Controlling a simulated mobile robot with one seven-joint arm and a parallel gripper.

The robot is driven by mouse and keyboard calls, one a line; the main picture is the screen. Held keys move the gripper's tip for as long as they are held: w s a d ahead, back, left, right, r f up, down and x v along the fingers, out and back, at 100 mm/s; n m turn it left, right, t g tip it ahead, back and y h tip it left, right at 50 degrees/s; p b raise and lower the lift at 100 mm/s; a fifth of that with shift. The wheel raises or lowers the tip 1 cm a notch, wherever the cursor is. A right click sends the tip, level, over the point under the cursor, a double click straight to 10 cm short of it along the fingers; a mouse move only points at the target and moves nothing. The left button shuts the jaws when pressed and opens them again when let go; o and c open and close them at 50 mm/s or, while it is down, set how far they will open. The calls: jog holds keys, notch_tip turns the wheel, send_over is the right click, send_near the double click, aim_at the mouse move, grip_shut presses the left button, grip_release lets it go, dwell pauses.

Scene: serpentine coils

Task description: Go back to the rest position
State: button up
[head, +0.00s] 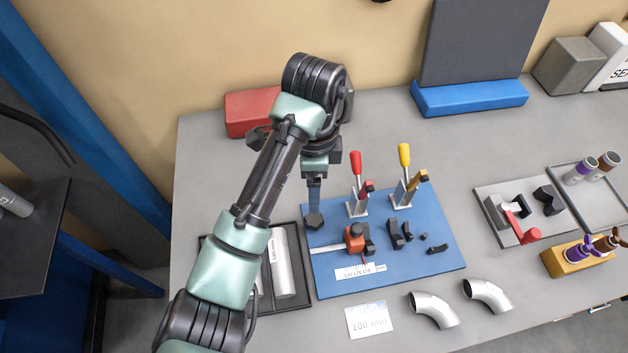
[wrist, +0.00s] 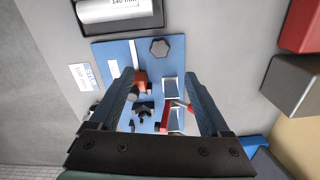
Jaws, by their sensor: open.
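My gripper (head: 314,192) points down above the left back part of the blue fixture board (head: 435,225). In the wrist view my gripper (wrist: 160,76) is open, with nothing between its two fingers. A dark hexagonal knob (head: 313,221) is at the board's left side, close below the fingers in the head view; it also shows beyond the fingertips in the wrist view (wrist: 160,48). A red-handled clamp (head: 356,165) and a yellow-handled clamp (head: 404,157) stand on the board to the right of my gripper. An orange-and-black block (head: 354,238) sits in front.
A dark tray with a silver tube (head: 282,265) lies left of the board. Two bent pipes (head: 434,310) and a 100 mm card (head: 369,319) lie in front. A red box (head: 250,112) stands behind my arm.

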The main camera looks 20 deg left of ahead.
dwell(0.3)
jog(key=w+d+r+n+t, duration=0.1)
jog(key=w+d+r+t, duration=0.55)
jog(key=w+r, duration=0.25)
jog(key=w+d+r+n+t+h, duration=0.15)
jog(key=d+r+t, duration=0.25)
jog(key=r, duration=0.5)
jog(key=w+d+r+n+t, duration=0.2)
jog(key=w+d+r+t, duration=0.1)
jog(key=r, duration=0.5)
jog(key=s+d+r+n+t, duration=0.1)
jog(key=s+r+n+t, duration=0.2)
jog(key=r, duration=0.6)
jog(key=s+d+r+n+t, duration=0.1)
jog(key=s+r+t, duration=0.3)
jog(key=r, duration=0.5)
jog(key=s+a+r+n+t+y, duration=0.1)
jog(key=s+r+n+t, duration=0.3)
jog(key=s+r+t, duration=0.3)
jog(key=s+r, duration=0.3)
jog(key=s, duration=0.2)
jog(key=shift+a+r+n, duration=0.35)
jog(key=shift+r, duration=0.05)
jog(key=shift+w+y, duration=0.1)
jog(key=shift+y, duration=0.15)
